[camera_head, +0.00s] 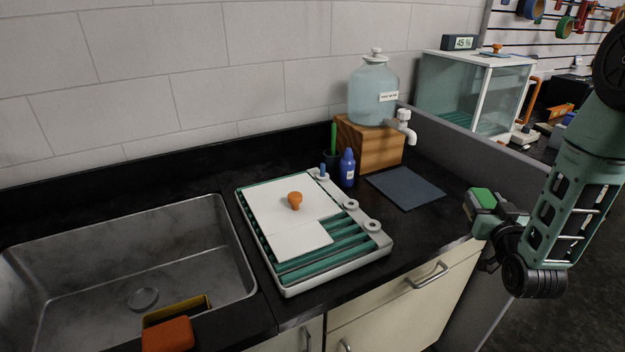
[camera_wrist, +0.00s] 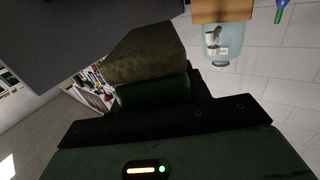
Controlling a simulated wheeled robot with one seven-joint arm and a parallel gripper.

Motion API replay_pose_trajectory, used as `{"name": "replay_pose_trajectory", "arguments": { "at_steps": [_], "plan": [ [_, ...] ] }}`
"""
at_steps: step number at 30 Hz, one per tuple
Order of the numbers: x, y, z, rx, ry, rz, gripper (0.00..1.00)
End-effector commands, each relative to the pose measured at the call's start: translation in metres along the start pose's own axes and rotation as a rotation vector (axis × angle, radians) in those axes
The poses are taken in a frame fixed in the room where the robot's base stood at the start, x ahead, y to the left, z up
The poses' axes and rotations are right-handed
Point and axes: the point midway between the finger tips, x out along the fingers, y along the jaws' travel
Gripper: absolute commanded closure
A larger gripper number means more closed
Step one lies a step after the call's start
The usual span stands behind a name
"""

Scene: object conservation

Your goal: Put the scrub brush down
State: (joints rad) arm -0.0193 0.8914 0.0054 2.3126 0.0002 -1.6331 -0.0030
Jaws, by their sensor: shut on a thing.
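The scrub brush is a small block with a green top in the head view (camera_head: 482,198), at the right end of the counter. In the wrist view the brush (camera_wrist: 147,55) shows an olive-brown face and a dark green part. My gripper (camera_head: 490,210) is shut on it, holding it near the counter's front right edge, beside the grey partition. The fingers are mostly hidden, and I cannot tell whether the brush touches the counter.
A metal sink (camera_head: 75,285) is at the left, with an orange block (camera_head: 167,335) at its front. A white-and-green drain board (camera_head: 345,262) lies mid-counter. Behind stand a blue bottle (camera_head: 348,168) and a jug (camera_head: 373,95) on a wooden block (camera_head: 375,145). A dark mat (camera_head: 405,187) lies right.

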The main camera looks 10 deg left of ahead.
Motion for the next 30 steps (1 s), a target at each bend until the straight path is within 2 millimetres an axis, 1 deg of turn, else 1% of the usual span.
{"name": "replay_pose_trajectory", "arguments": {
  "at_steps": [5, 6, 8, 9, 11, 12, 14, 15, 18, 21, 25, 28, 30],
  "plan": [
    [0.008, -0.067, -0.013, 0.009, 0.006, -0.118, 0.83],
    [0.009, -0.087, -0.017, 0.010, 0.006, -0.152, 0.83],
    [0.007, -0.118, -0.024, 0.012, 0.006, -0.207, 0.83],
    [0.005, -0.139, -0.029, 0.012, 0.006, -0.243, 0.83],
    [0.001, -0.169, -0.037, 0.012, 0.004, -0.298, 0.83],
    [-0.003, -0.188, -0.042, 0.012, 0.005, -0.332, 0.83],
    [-0.011, -0.215, -0.049, 0.011, 0.004, -0.382, 0.83],
    [-0.016, -0.232, -0.053, 0.010, 0.003, -0.414, 0.83],
    [-0.029, -0.267, -0.064, 0.006, 0.003, -0.479, 0.83],
    [-0.041, -0.292, -0.071, 0.003, 0.003, -0.528, 0.83],
    [-0.050, -0.309, -0.076, 0.000, 0.001, -0.563, 0.83],
    [-0.052, -0.313, -0.068, -0.002, -0.003, -0.573, 0.83],
    [-0.053, -0.314, -0.056, -0.002, -0.006, -0.574, 0.83]
  ]
}}
